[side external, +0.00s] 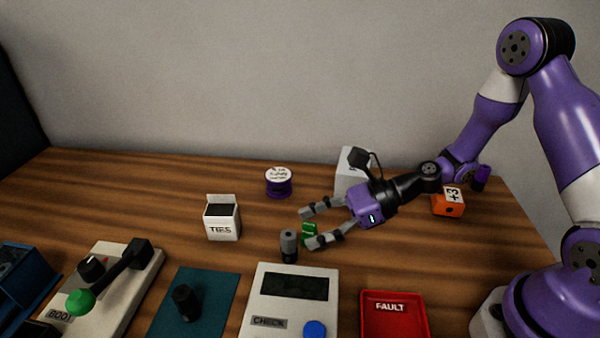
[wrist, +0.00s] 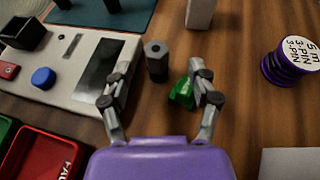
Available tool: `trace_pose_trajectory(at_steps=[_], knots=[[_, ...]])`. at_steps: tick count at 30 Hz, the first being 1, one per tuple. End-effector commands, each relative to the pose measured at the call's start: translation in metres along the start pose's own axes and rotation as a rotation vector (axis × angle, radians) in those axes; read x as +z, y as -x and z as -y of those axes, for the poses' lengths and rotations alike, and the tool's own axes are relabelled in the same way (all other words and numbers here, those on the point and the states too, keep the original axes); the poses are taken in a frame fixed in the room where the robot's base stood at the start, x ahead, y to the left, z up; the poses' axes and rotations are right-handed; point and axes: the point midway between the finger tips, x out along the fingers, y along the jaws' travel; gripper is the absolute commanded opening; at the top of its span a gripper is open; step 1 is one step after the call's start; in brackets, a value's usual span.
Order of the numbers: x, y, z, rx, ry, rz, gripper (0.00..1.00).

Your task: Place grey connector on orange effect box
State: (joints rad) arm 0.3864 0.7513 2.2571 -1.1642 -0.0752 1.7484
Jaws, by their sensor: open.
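The grey connector (side external: 289,246) is a short upright cylinder on the wooden table. In the wrist view the grey connector (wrist: 156,60) stands just ahead of the fingertips, roughly midway between them. My gripper (side external: 306,228) is open and low over the table, with its fingers pointing at the connector; it also shows in the wrist view (wrist: 158,77). Nothing is held. The orange effect box (side external: 448,201), marked "+3", sits at the right, behind my gripper and partly under my arm. It is not in the wrist view.
A green block (side external: 309,231) lies close beside one finger, also in the wrist view (wrist: 182,94). Nearby are a white TIES box (side external: 222,224), a purple spool (side external: 278,187), a white CHECK device (side external: 257,302), a red FAULT tray (side external: 394,330) and a teal mat (side external: 222,289).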

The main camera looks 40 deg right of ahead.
Motion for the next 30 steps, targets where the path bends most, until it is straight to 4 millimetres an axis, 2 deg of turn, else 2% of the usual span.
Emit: trace_pose_trajectory(at_steps=[9,12,18,19,22,23,30], knots=[[-0.003,-0.045,-0.005,0.004,0.003,-0.002,0.68],[-0.003,-0.052,-0.004,0.002,0.002,-0.002,0.68],[-0.003,-0.052,-0.004,0.000,0.002,-0.002,0.68],[-0.003,-0.052,-0.004,0.000,0.002,-0.002,0.58],[-0.003,-0.052,-0.004,0.000,0.002,-0.002,0.09],[-0.003,-0.052,-0.004,0.000,0.002,-0.002,0.00],[-0.003,-0.052,-0.004,0.001,0.002,-0.003,0.00]])
